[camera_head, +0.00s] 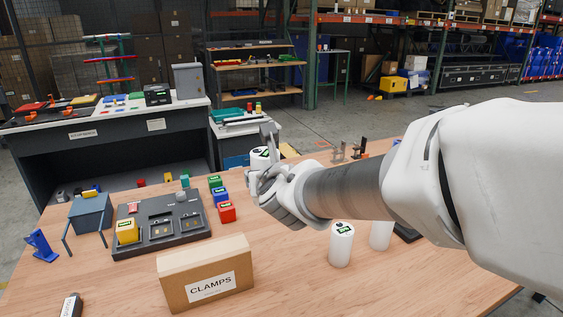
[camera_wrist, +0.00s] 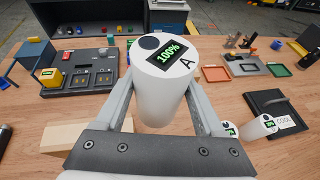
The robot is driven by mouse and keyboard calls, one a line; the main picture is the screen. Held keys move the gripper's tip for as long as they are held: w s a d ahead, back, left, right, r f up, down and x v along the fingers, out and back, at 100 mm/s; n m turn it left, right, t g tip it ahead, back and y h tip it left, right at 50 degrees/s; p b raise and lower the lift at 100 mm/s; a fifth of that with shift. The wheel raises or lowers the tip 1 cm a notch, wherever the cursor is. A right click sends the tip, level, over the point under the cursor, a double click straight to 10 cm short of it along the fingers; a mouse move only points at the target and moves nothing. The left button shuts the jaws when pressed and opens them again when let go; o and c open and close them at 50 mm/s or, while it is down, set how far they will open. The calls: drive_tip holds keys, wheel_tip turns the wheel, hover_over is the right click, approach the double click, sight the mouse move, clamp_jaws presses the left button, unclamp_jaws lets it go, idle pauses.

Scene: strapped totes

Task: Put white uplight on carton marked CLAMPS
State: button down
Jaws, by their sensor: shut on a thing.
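A white cylindrical uplight (camera_wrist: 160,88) with a green 100% display and the letter A on its top is between the fingers of my gripper (camera_wrist: 161,105). My gripper is shut on it. In the head view only the top of this uplight (camera_head: 260,153) shows past my gripper (camera_head: 266,160); the hand hides its lower part. The carton marked CLAMPS (camera_head: 207,275) stands at the front of the wooden table, below and left of my gripper. Its pale top (camera_wrist: 66,138) shows in the wrist view, partly hidden by my gripper. The carton's top looks bare.
Two more white uplights (camera_head: 341,246) (camera_head: 381,235) stand right of the carton. A dark charging station (camera_head: 160,233) with a yellow block (camera_head: 127,231) lies behind it. Red, blue and green blocks (camera_head: 221,194) line its right side.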

drive_tip(key=shift+w+a, duration=0.15)
drive_tip(key=shift+s+a+f, duration=0.7)
drive_tip(key=shift+a+f, duration=1.1)
drive_tip(key=shift+s+a+f, duration=0.65)
drive_tip(key=shift+a+f, duration=1.1)
drive_tip(key=shift+f, duration=0.05)
drive_tip(key=shift+s+a+f, duration=0.7)
drive_tip(key=shift+a+f, duration=1.1)
drive_tip(key=shift+f+b, duration=0.2)
drive_tip(key=shift+b, duration=0.15)
unclamp_jaws()
drive_tip(key=shift+r, duration=0.1)
